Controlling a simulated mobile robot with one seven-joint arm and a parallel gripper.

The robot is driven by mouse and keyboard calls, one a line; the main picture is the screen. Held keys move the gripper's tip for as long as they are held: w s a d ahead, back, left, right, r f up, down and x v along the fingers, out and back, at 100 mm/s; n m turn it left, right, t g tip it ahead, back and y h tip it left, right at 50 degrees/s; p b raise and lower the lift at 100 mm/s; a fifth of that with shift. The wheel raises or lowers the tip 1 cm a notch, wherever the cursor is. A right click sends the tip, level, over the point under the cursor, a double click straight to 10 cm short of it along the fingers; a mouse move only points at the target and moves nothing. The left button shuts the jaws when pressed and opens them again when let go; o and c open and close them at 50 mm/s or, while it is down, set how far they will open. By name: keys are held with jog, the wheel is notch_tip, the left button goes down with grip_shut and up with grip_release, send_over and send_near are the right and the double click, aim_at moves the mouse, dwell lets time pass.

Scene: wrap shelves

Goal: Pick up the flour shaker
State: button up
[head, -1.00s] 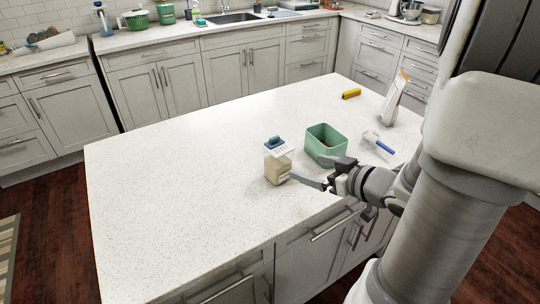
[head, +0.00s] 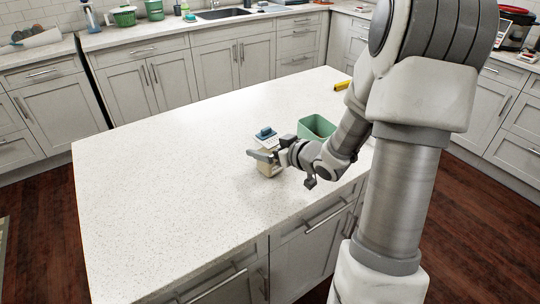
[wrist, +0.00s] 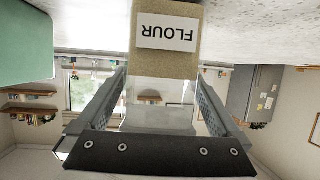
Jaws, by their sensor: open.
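My gripper (head: 264,156) is at the shaker's upper body. The wrist view shows the open fingers of my gripper (wrist: 160,88) on either side of the shaker, with gaps between the fingers and its walls.
A green bin (head: 317,124) stands just right of and behind the shaker, and it also shows at the left of the wrist view (wrist: 22,45). A yellow object (head: 342,85) lies farther back. The counter's left side (head: 150,180) is clear.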

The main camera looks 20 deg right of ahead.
jog(key=shift+x, duration=0.95)
jog(key=shift+c, duration=0.2)
jog(key=c, duration=1.4)
